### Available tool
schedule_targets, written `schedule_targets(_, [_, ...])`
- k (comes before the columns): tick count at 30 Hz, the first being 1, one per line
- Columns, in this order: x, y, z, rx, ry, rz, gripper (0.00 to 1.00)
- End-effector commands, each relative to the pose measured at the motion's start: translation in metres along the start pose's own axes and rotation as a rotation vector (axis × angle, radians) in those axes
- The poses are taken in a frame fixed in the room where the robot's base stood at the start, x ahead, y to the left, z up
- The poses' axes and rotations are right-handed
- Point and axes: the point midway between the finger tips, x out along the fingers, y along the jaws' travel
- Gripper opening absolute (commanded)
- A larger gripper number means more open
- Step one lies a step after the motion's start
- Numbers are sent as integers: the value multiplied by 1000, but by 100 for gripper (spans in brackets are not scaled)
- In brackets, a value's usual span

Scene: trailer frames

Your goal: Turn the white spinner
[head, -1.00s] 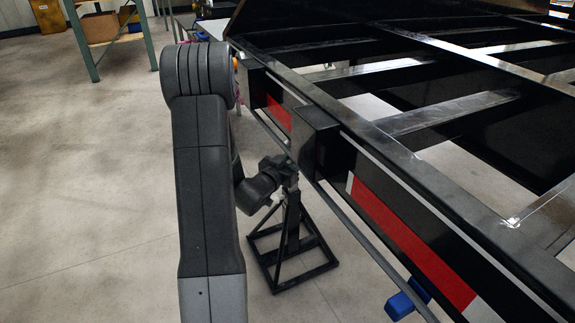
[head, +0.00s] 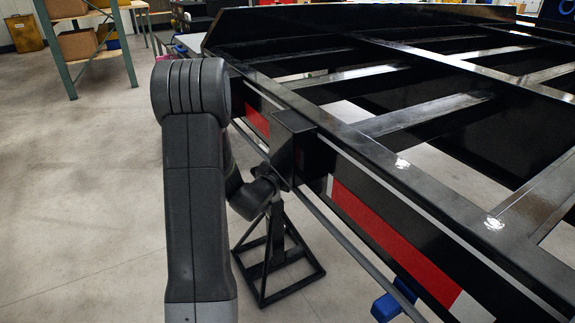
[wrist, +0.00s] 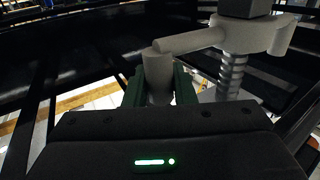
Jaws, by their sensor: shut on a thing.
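The white spinner (wrist: 235,36) shows in the wrist view as a pale crank arm on a threaded screw (wrist: 231,76), with a short round handle (wrist: 158,76) hanging from its left end. My gripper (wrist: 158,88) has its dark green fingers on both sides of this handle and is shut on it. The handle's lower end is hidden behind the gripper body. In the head view, my dark wrist (head: 252,197) is under the trailer's side rail, just above the black stand; the fingers and spinner cannot be made out there.
The black trailer frame (head: 400,190) with red and white strips fills the right side, close beside my arm. A black stand (head: 268,262) stands on the floor beneath its rail. A blue part (head: 391,306) hangs low in front. Grey floor (head: 75,190) is open on the left.

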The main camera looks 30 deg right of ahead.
Motion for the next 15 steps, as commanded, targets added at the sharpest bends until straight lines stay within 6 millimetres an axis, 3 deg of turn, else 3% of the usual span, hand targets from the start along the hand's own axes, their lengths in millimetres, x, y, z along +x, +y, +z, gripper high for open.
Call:
schedule_targets(9, [0, 2, 0, 1, 0, 5, 0])
schedule_targets(10, [0, 2, 0, 1, 0, 5, 25])
schedule_targets(13, [0, 2, 0, 0, 0, 5, 43])
schedule_targets(15, [0, 2, 0, 0, 0, 4, 43])
